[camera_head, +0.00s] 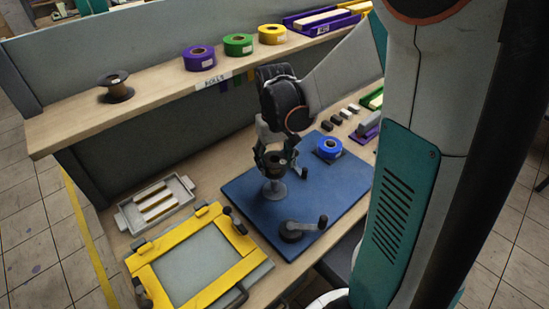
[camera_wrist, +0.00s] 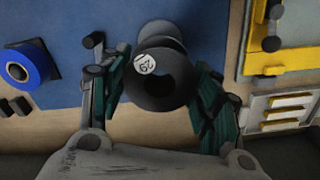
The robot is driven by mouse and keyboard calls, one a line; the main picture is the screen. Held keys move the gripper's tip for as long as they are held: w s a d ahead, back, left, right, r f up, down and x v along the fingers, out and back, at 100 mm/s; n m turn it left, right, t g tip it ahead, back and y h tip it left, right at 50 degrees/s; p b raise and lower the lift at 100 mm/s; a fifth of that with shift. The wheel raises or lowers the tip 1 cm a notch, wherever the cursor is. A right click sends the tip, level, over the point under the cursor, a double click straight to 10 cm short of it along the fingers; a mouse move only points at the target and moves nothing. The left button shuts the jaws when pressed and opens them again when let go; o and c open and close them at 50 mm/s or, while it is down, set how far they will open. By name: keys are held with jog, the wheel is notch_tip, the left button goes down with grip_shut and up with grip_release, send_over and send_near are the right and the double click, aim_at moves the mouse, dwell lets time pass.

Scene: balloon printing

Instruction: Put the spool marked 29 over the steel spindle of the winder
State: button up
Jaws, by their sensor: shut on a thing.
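The spool marked 29 (camera_wrist: 155,82) is dark grey with a round white label, and its centre hole faces the wrist camera. It is between the fingers of my gripper (camera_wrist: 158,98), which is shut on it. In the head view my gripper (camera_head: 277,157) holds the dark spool (camera_head: 278,160) above the blue board. The steel spindle itself cannot be made out.
A dark crank (camera_head: 295,230) is on the blue board (camera_head: 245,200). A blue roll (camera_head: 328,147) sits at its far right. A yellow frame (camera_head: 165,255) and a grey tray (camera_head: 182,187) lie left. The back shelf (camera_head: 150,101) holds another dark spool (camera_head: 117,88) and coloured rolls.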

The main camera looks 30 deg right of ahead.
jog(key=shift+f+b, duration=3.2)
jog(key=shift+f, duration=1.2)
jog(key=o, duration=1.1)
jog(key=shift+r, duration=0.1)
notch_tip(320, 180, up, 12)
jog(key=shift+f, duration=0.1)
